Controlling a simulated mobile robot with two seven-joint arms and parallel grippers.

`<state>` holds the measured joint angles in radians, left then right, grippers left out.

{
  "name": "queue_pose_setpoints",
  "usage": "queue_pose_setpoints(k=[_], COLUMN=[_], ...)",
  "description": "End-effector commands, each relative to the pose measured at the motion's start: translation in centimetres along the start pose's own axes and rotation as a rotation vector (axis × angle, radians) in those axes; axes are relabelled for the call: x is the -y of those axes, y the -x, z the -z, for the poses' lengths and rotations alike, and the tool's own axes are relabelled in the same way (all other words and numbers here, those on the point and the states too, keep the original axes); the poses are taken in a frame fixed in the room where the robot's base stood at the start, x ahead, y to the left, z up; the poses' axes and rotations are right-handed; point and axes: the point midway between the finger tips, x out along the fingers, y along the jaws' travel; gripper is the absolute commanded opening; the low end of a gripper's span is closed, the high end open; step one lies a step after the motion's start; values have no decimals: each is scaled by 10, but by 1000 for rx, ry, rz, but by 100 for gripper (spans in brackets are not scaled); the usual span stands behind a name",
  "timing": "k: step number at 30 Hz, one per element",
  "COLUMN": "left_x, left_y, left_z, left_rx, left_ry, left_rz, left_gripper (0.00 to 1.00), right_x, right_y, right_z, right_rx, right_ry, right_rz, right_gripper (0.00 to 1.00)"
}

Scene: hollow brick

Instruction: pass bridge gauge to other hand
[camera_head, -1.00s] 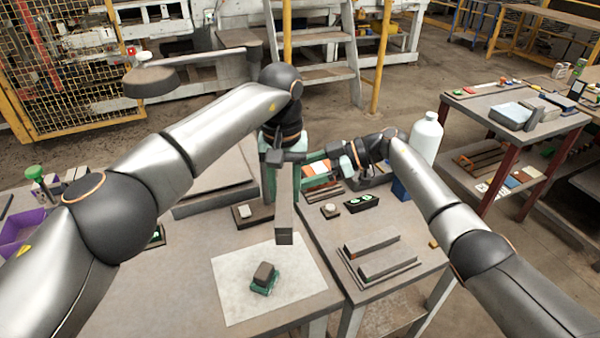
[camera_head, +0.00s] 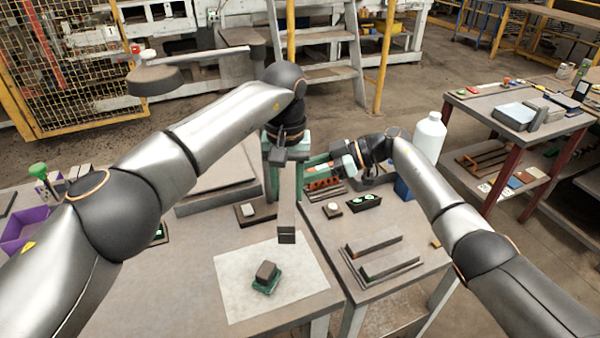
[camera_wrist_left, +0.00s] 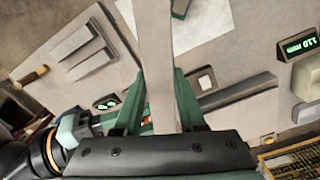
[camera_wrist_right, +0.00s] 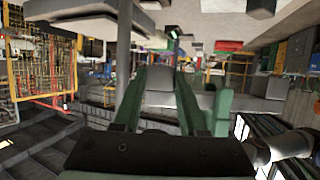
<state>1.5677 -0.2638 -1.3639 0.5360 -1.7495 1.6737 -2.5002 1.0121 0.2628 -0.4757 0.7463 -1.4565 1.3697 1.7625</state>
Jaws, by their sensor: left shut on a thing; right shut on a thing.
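The bridge gauge (camera_head: 287,205) is a long grey bar hanging down over the left table. My left gripper (camera_head: 276,165) is shut on its upper part; in the left wrist view the gauge (camera_wrist_left: 160,60) runs between the two green fingers (camera_wrist_left: 158,100). My right gripper (camera_head: 307,160) comes in from the right at the gauge's upper end and is shut on it. In the right wrist view a grey block-like part (camera_wrist_right: 160,84) lies between its fingers (camera_wrist_right: 158,98), and a dark bar (camera_wrist_right: 123,45) stands left of it. The exact contact is partly hidden in the head view.
A pale sheet (camera_head: 235,285) with a small dark block on a green piece (camera_head: 266,278) lies below. Long grey bars (camera_head: 375,258) lie on the right table. A white bottle (camera_head: 428,138), a purple bin (camera_head: 22,232) and a lit display (camera_wrist_left: 299,45) stand around.

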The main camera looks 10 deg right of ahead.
Motion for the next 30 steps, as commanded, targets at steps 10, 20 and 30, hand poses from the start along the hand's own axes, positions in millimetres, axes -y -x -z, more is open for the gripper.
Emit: queue_pose_setpoints(k=[10, 20, 30], left_x=[1, 0, 0], left_y=[0, 2, 53], left_z=[1, 1, 1], left_rx=[-3, -2, -6], left_ry=[2, 1, 3], left_rz=[1, 0, 1], left_gripper=[69, 74, 74], right_x=[0, 0, 0], right_y=[0, 0, 0], right_z=[2, 2, 2], right_rx=[-4, -4, -4], right_ry=[1, 1, 1], right_rz=[3, 2, 1], right_gripper=[0, 0, 0])
